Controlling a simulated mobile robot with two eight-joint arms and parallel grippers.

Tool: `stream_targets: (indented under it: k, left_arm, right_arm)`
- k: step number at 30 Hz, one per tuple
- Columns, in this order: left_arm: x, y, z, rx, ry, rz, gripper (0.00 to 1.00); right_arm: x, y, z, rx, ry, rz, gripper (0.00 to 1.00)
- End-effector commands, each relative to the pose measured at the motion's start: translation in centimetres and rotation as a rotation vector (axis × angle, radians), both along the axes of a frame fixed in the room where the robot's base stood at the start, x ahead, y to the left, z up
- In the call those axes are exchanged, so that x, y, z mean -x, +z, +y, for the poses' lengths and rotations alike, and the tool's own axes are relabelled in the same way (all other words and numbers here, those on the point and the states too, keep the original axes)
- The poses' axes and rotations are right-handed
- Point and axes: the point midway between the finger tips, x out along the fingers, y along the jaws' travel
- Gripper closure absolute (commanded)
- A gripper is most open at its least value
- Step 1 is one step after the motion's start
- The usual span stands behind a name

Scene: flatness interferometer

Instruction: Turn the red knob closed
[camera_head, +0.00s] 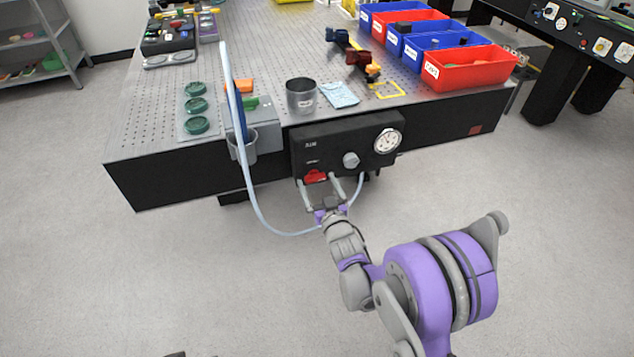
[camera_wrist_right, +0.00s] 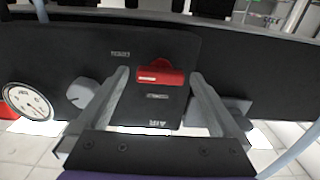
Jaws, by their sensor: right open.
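The red knob (camera_head: 315,176) is on the lower front of a black panel box (camera_head: 300,150) fixed to the table's front edge. In the right wrist view the red knob (camera_wrist_right: 161,74) is a bar shape lying crosswise. My right gripper (camera_head: 320,187) is open at the panel, and in the wrist view its two fingers (camera_wrist_right: 158,82) stand apart on either side of the knob. I see a gap between each finger and the knob; whether the tips reach the knob's depth is hard to tell. My left gripper is out of view.
A grey knob (camera_head: 351,160) and a round gauge (camera_head: 387,140) sit on the panel right of the red knob. A pale hose (camera_head: 250,185) loops in front of the table, near my right wrist. The floor in front is clear.

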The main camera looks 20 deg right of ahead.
Motion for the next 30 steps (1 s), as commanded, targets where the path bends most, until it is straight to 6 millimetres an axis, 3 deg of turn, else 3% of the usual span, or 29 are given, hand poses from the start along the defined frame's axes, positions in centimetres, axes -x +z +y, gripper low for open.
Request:
stream_targets:
  k: [11,24,30]
  left_arm:
    - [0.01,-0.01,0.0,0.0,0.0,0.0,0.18]
    - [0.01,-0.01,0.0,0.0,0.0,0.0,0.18]
    - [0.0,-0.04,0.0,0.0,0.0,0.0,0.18]
  right_arm:
    - [-0.73,-0.01,0.04,0.0,0.0,0.0,0.0]
    - [-0.69,0.0,0.03,0.0,0.0,0.0,0.77]
    - [-0.69,-0.01,0.02,0.01,0.0,0.0,0.81]
